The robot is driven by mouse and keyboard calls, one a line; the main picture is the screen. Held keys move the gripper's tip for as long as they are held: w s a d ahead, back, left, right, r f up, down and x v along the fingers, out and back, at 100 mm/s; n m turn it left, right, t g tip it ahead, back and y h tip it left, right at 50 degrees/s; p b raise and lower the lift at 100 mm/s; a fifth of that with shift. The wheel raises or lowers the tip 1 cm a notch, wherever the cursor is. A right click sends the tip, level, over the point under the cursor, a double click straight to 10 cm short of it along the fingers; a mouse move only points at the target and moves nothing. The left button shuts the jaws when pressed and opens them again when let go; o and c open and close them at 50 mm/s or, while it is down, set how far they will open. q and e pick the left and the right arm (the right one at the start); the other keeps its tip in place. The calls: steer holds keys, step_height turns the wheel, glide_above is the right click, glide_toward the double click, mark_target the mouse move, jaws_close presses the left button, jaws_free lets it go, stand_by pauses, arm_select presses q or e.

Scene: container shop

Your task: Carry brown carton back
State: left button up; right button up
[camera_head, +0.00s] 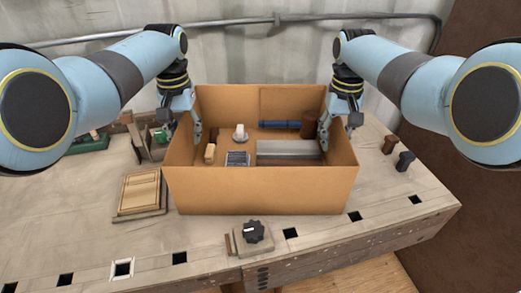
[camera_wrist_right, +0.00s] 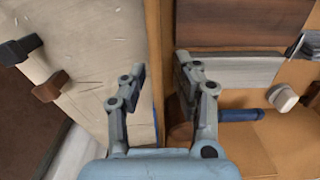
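The brown carton (camera_head: 262,190) is an open-topped box standing upright on the workbench, with several items inside. My left gripper (camera_head: 183,135) is at the carton's left wall, one finger inside and the other outside. My right gripper (camera_head: 339,136) is at the right wall in the same way. In the right wrist view the carton's wall (camera_wrist_right: 154,25) runs between the parted fingers of my right gripper (camera_wrist_right: 161,73), and a gap shows between them. The left fingertips' contact with the wall is not clear.
The workbench (camera_head: 80,215) has a wooden panel (camera_head: 139,192) left of the carton and a black knob (camera_head: 254,231) in front. Dark-headed pegs (camera_head: 404,161) stand at the right. A green-based item (camera_head: 88,143) and a small box (camera_head: 152,140) are behind left.

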arm_select(q)
steer(key=shift+c, duration=0.3)
arm_select(e)
steer(key=shift+c, duration=0.3)
arm_select(q)
jaws_close()
arm_select(e)
jaws_close()
arm_select(q)
steer(key=shift+r, duration=0.15)
arm_select(e)
steer(key=shift+r, duration=0.15)
